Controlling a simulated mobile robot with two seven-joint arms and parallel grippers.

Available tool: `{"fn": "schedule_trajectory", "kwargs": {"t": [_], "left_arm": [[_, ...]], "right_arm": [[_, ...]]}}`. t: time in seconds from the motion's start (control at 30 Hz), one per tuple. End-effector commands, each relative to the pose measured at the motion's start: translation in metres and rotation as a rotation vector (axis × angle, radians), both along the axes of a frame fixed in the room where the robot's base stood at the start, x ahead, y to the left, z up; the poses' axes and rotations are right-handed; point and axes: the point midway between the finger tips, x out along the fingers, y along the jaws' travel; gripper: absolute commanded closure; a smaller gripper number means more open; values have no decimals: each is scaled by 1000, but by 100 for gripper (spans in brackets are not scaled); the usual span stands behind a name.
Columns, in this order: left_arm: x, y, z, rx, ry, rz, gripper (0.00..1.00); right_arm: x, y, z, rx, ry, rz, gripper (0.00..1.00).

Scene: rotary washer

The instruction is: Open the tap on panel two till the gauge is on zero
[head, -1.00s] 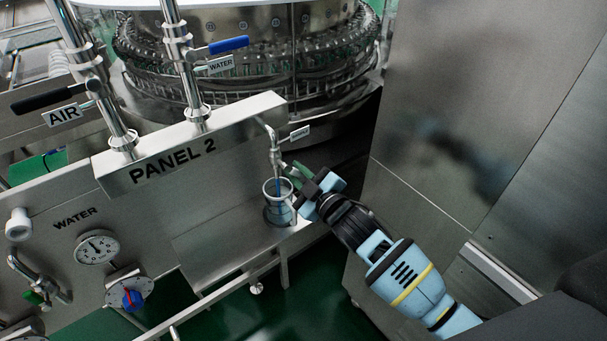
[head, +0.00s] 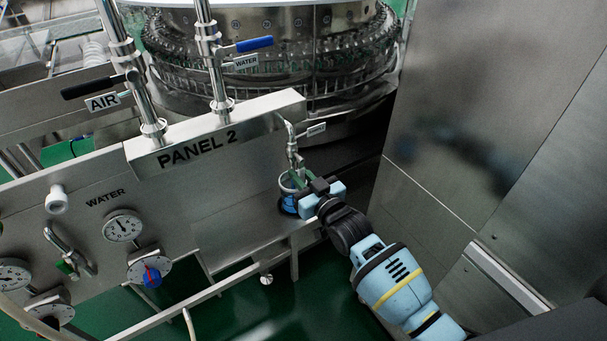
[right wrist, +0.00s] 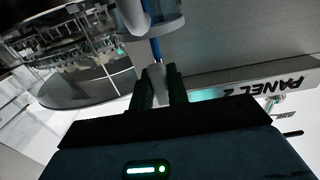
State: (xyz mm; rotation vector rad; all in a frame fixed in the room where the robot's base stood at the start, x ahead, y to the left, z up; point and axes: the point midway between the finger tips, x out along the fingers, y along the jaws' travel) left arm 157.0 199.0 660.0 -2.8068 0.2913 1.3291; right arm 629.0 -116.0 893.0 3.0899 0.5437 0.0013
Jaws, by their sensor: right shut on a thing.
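The tap (head: 292,152) is a bent steel pipe at the right end of the panel marked PANEL 2 (head: 240,120). Its short green handle (head: 302,184) points down and right toward my right gripper (head: 310,184), which is shut on it. In the right wrist view, the fingers (right wrist: 160,88) close on a pale piece of the handle, partly hidden. A clear cup (head: 284,183) stands under the spout, with blue in it; a thin blue stream (right wrist: 155,48) shows in the wrist view. The gauge (head: 123,228) under WATER is white; its needle is too small to read surely. My left gripper is not in view.
Blue WATER and black AIR valve levers stand above the panel. A tall steel cabinet (head: 460,120) stands close on the right. A round bottle washer (head: 265,60) is behind.

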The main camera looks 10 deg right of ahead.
Motion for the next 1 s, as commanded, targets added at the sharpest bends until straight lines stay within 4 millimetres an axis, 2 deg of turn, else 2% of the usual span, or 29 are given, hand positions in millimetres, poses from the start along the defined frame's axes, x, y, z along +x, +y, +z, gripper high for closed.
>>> {"fn": "schedule_trajectory", "kwargs": {"t": [0.5,0.53,0.67,0.7,1.0], "left_arm": [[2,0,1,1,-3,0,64],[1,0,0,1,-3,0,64],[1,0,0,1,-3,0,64],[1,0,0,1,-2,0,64],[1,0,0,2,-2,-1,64]], "right_arm": [[0,2,0,24,8,1,100],[0,2,0,24,8,1,81],[0,2,0,23,7,1,64],[0,1,0,22,7,0,62],[-2,0,0,19,7,0,62]]}}
